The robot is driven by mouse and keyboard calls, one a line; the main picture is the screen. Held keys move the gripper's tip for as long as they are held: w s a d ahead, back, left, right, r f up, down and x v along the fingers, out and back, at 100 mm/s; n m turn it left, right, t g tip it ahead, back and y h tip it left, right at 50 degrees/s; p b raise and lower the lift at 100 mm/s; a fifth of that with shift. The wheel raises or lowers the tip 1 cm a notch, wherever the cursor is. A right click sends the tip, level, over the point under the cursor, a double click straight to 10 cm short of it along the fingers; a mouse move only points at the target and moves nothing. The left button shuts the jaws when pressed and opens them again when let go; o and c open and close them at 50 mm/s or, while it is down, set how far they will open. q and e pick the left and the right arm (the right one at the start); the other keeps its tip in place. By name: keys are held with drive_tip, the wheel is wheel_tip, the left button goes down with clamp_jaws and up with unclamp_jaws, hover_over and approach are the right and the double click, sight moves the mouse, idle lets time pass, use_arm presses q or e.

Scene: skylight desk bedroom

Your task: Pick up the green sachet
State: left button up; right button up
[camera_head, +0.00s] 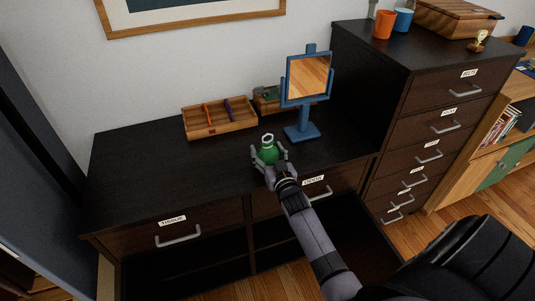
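The green sachet (268,153) is a small rounded green thing with a pale ring-like top, near the front edge of the dark desk. My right gripper (269,160) reaches it from the front, with one grey finger on each side of it. I cannot tell whether the fingers touch it or whether it rests on the desktop. The gripper hides its lower part. My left gripper is not in view.
The dark desk (140,170) holds a wooden divided tray (220,128), a small wooden box (266,105) and a blue-framed mirror (309,76) behind the gripper. A taller drawer cabinet (395,115) stands at right. The desktop left of the gripper is clear.

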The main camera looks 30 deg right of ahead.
drive_tip(key=c, duration=0.5)
drive_tip(key=shift+c, duration=0.4)
drive_tip(key=shift+r, duration=0.1)
